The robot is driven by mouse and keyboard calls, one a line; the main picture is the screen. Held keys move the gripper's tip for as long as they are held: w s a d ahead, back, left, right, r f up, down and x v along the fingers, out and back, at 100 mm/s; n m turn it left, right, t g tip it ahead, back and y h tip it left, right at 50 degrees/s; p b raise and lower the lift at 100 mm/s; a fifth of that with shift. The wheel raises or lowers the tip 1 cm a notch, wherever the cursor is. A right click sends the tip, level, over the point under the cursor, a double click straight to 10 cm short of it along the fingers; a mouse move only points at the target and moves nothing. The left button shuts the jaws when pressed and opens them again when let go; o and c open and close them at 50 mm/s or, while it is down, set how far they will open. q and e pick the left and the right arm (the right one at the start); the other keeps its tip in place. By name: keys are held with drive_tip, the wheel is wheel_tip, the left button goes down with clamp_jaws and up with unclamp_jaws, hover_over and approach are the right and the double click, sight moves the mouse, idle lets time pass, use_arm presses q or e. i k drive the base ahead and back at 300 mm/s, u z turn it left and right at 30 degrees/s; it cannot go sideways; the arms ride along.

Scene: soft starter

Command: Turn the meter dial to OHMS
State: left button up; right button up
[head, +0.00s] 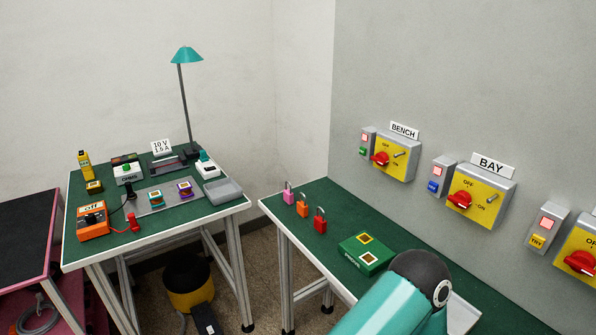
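An orange meter (92,222) stands at the front left of the left green-topped table, its small display seeming to read "OFF". A dial on its face is too small to read. A red probe (132,224) lies to its right, and a black probe (130,191) stands behind it. Behind these is a grey-white box labelled OHMS (128,174) with a green knob (126,167) on top; I cannot tell how it relates to the meter. Neither gripper is in view. Only a teal and black link of my own arm shows at the bottom right.
The left table (190,216) also holds a grey plate with small coloured parts, a grey tray (223,190) and a teal lamp (186,56). Padlocks (302,207) and a green box (366,254) sit on the right table. Wall switches (395,157) line the right. A floor gap separates the tables.

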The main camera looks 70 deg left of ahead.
sight(91, 219)
drive_tip(key=z, duration=0.25)
drive_tip(key=i, duration=0.2)
drive_tip(key=u, duration=2.55)
drive_tip(key=i, duration=0.2)
drive_tip(key=u, duration=1.6)
drive_tip(key=k, duration=0.45)
drive_tip(key=u, duration=0.5)
drive_tip(key=i, duration=1.5)
drive_tip(key=z, duration=0.4)
